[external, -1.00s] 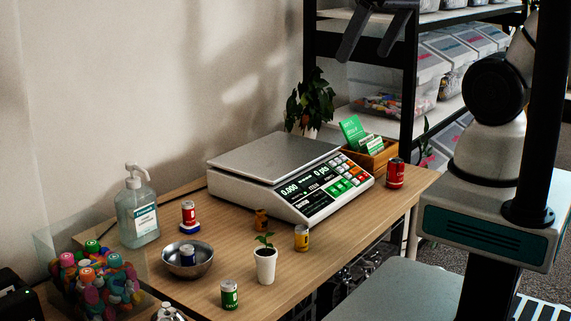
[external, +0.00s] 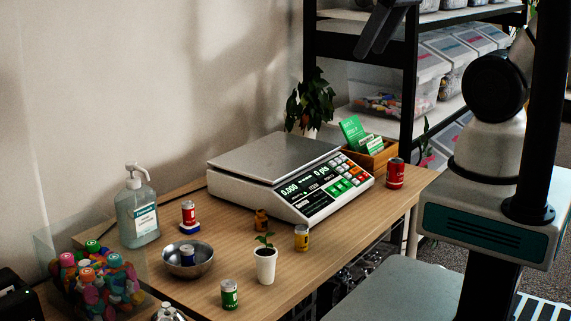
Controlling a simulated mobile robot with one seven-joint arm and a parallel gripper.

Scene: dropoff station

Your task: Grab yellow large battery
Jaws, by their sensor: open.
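A small yellow battery-like cylinder (external: 301,238) stands upright on the wooden table, in front of the scale and right of the white plant cup. Its print is too small to read. My gripper (external: 374,32) is at the top edge of the view, high above and behind the table items, partly cut off. It is open, with nothing seen between its fingers. It is well apart from the yellow cylinder.
A scale (external: 285,170) fills the back of the table (external: 330,262). Near the yellow cylinder stand a small amber bottle (external: 261,220) and a plant cup (external: 265,265). A red can-like cylinder (external: 395,173), green cylinder (external: 229,294), metal bowl (external: 203,266) and sanitizer bottle (external: 137,210) surround them.

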